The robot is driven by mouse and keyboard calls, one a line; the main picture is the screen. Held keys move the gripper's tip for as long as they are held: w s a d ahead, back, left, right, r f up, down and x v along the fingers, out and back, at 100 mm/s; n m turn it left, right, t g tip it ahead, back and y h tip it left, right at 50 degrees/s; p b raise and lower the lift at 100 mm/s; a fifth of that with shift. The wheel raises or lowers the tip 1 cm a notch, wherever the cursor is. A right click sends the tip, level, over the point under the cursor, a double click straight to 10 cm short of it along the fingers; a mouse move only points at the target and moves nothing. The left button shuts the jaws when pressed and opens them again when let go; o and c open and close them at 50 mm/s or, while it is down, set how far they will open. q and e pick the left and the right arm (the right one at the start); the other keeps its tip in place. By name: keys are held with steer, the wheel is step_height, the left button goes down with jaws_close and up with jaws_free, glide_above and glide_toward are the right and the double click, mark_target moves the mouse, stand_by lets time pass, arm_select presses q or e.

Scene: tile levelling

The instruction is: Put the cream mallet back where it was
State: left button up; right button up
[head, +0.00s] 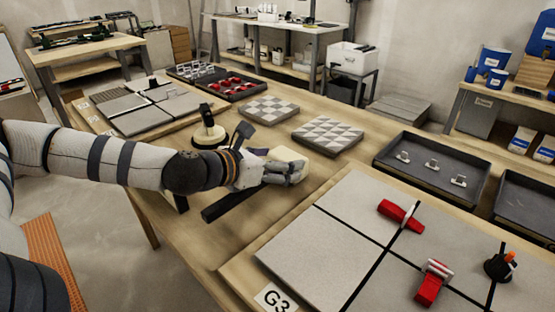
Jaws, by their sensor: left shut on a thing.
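The cream mallet has a pale, rounded head (290,156) and a black handle (222,207). The handle points toward the lower left, over the table's front part. My left gripper (284,174) is shut on the mallet, with its fingers in front of the head and partly hiding it. Where the handle meets the head is hidden behind the gripper. I cannot tell whether the mallet touches the wooden table (190,207) or is just above it. My right gripper is not in view.
A tiled panel marked G3 (320,250) with red clamps (432,284) lies at the right front. A dark tray (430,180) with small clips is behind it. Checkered tiles (328,135) lie beyond the mallet. A black-handled tool (208,133) stands left of it.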

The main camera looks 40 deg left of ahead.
arm_select(q)
steer(key=shift+f, duration=0.3)
steer(key=o, duration=1.8)
steer(key=shift+o, duration=0.2)
steer(key=v, duration=0.7)
steer(key=shift+s+r, duration=0.1)
steer(key=shift+s, duration=0.2)
